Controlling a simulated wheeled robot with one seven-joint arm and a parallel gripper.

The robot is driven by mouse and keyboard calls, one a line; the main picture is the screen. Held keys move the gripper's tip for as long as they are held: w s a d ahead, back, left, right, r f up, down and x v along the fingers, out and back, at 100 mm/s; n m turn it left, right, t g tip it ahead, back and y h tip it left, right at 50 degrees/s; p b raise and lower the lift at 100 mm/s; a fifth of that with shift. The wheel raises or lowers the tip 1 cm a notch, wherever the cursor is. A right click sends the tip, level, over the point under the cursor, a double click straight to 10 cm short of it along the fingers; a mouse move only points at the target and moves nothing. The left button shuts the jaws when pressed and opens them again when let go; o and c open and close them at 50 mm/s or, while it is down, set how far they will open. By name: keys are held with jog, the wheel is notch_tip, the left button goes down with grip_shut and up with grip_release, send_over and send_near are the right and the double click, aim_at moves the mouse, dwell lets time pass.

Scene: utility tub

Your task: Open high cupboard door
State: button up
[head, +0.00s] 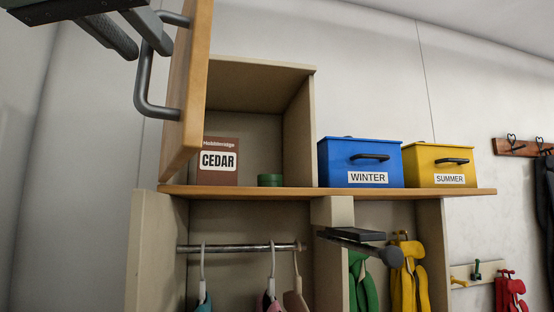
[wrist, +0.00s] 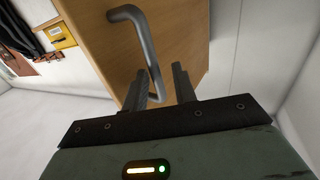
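The high cupboard door (head: 191,85) is a wooden panel, swung open and seen almost edge-on at the left in the head view. The upper compartment (head: 250,85) behind it is exposed. A grey bar handle (head: 146,85) stands out from the door's face. In the wrist view, the door (wrist: 100,50) fills the middle with the handle (wrist: 143,35) on it. My gripper (head: 145,48) is at the upper part of the handle. In the wrist view, its two fingers (wrist: 160,78) stand apart with the bar between them, with some gap showing.
A CEDAR box (head: 219,162) and a green tin (head: 270,180) are in the compartment. A blue WINTER bin (head: 360,162) and a yellow SUMMER bin (head: 440,165) stand on the shelf (head: 330,191). Hangers on a rail (head: 235,248) and coloured garments hang below.

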jog(key=s+p, duration=0.1)
jog(key=s, duration=0.9)
jog(key=shift+s+a+p, duration=0.3)
jog(key=shift+s+a, duration=0.05)
jog(key=shift+f, duration=0.15)
